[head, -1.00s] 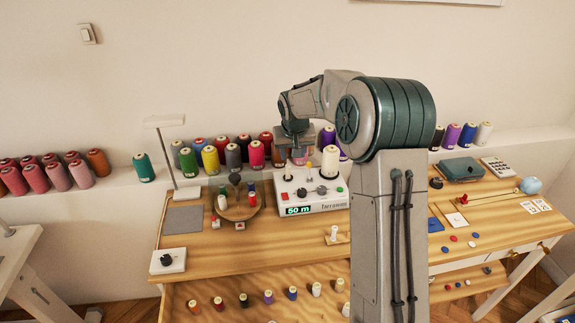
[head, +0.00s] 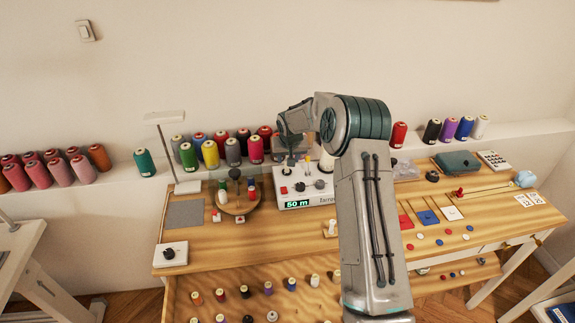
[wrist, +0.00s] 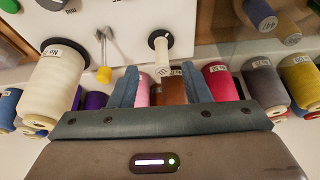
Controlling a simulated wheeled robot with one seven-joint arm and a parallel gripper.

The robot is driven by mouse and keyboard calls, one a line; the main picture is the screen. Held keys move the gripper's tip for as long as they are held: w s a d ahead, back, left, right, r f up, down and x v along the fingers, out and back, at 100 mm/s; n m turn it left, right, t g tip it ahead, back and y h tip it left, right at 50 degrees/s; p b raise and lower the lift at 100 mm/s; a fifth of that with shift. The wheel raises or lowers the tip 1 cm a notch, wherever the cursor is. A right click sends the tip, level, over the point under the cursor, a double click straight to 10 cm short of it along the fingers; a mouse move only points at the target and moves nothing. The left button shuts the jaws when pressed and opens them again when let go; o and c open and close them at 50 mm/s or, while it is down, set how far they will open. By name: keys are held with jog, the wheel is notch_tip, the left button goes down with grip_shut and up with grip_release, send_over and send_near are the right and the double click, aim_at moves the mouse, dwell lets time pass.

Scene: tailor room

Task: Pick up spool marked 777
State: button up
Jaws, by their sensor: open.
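My gripper (wrist: 160,82) is open, its two blue-grey fingers apart and empty. In the wrist view a small white spool (wrist: 161,54) on a black-based post of the white machine shows between and just beyond the fingertips. It carries a small dark mark that I cannot read for certain. A large cream cone (wrist: 52,88) labelled "No" stands to the left. In the head view my gripper (head: 291,145) is over the white machine (head: 298,190), partly hidden by my arm. The small white spool (head: 290,163) shows just below it.
Several coloured cones (head: 210,153) line the shelf behind the machine. A round wooden stand (head: 238,203) with small spools is left of the machine. A yellow-tipped peg (wrist: 104,73) stands near the left finger. Bare tabletop (head: 200,250) lies in front.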

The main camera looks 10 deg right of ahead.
jog(key=p+x, duration=0.2)
jog(key=x, duration=0.1)
jog(key=shift+w+a+f, duration=0.15)
jog(key=shift+w+a, duration=0.05)
jog(key=shift+w, duration=0.05)
jog(key=shift+x, duration=0.85)
grip_shut()
